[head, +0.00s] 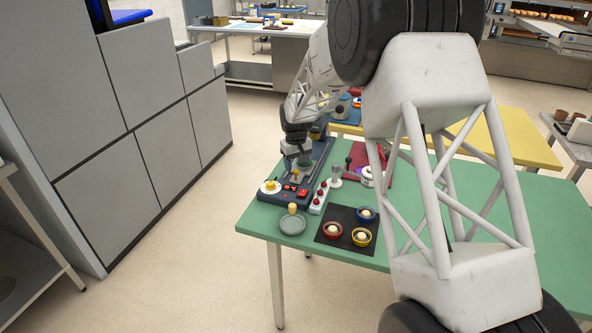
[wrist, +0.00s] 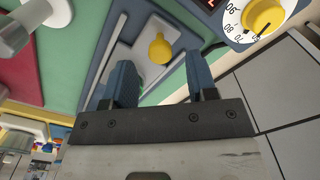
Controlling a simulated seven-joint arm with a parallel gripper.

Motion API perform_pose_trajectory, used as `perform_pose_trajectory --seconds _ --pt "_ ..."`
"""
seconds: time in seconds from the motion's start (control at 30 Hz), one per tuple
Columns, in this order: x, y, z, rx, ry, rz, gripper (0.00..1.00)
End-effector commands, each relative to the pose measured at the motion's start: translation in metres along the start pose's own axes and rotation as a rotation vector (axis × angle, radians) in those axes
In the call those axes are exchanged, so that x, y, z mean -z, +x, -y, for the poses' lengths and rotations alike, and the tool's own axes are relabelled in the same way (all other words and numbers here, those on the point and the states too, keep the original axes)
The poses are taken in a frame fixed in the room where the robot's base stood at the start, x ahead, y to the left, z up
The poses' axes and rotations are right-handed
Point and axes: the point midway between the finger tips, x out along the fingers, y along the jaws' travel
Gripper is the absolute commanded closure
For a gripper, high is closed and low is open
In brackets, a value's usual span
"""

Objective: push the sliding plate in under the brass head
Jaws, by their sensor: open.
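The sliding plate (wrist: 143,62) is light grey with a yellow knob (wrist: 160,48). It lies in the dark blue base (head: 318,215) of a device on the green table. In the wrist view the knob is beyond my fingertips, roughly between their lines, and not touched. My gripper (wrist: 162,78) is open and empty, its two blue fingers apart. In the head view my gripper (head: 299,158) hangs low over the device and partly covers it. I cannot make out a brass head with certainty; my arm and gripper hide part of the device.
A white dial (head: 270,187) with a yellow knob and red buttons (head: 320,197) are at the device's near end. A grey dish (head: 292,222), a dark mat (head: 332,238) with small bowls and a metal-topped stand (head: 336,176) are nearby. Grey cabinets (head: 140,130) stand left.

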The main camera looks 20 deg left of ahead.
Motion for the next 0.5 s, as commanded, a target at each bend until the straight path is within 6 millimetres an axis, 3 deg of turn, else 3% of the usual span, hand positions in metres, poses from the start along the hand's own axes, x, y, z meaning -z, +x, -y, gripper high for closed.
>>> perform_pose_trajectory --seconds 0.2,0.5 --pt "0.000 0.021 0.000 0.000 0.000 0.001 0.47" --pt "0.000 0.027 0.000 0.000 0.000 -0.001 0.47"
